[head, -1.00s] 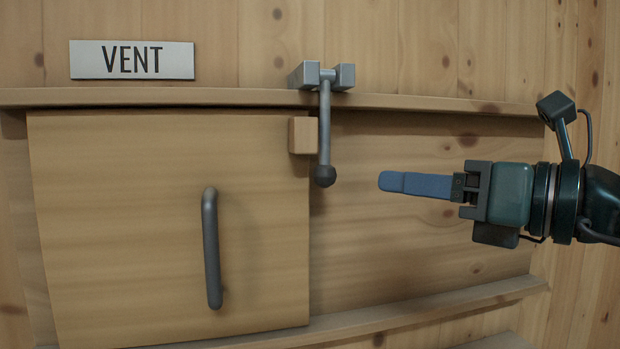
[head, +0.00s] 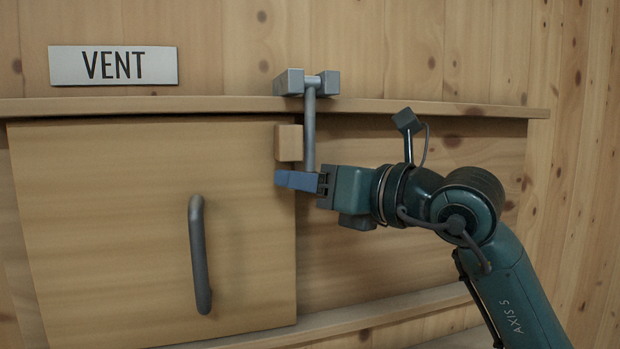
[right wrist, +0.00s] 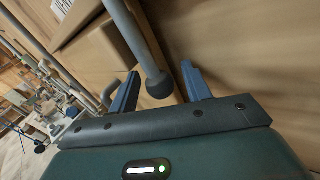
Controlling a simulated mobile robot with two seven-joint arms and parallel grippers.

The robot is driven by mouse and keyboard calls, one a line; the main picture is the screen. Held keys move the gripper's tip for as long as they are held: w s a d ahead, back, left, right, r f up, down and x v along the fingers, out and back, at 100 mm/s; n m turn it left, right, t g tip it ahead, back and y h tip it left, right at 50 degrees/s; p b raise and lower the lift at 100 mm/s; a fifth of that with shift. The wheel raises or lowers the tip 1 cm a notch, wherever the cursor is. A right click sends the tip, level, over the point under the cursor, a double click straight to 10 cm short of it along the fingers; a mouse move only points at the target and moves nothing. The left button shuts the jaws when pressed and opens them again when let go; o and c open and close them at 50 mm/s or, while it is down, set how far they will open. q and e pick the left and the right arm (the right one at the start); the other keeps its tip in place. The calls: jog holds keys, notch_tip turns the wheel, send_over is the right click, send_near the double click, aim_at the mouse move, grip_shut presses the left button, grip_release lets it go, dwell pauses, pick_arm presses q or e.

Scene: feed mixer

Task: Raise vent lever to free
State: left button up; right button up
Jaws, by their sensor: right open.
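The vent lever (head: 309,130) is a grey rod hanging straight down from its metal bracket, beside a small wooden block (head: 289,143) on the vent door. Its dark ball end is hidden behind my right gripper in the head view. My right gripper (head: 291,180) is at the lever's lower end. In the right wrist view, the lever's ball (right wrist: 159,85) sits between the two spread blue fingers of the right gripper (right wrist: 158,88), with a gap on each side. The VENT sign (head: 113,65) is at the upper left. My left gripper is not in view.
The wooden vent door (head: 100,230) has a grey vertical handle (head: 200,254) left of the lever. A ledge (head: 420,106) runs along the top and a rail along the bottom. The panel right of the lever is flat, with my right arm in front.

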grip_shut()
dwell(0.4)
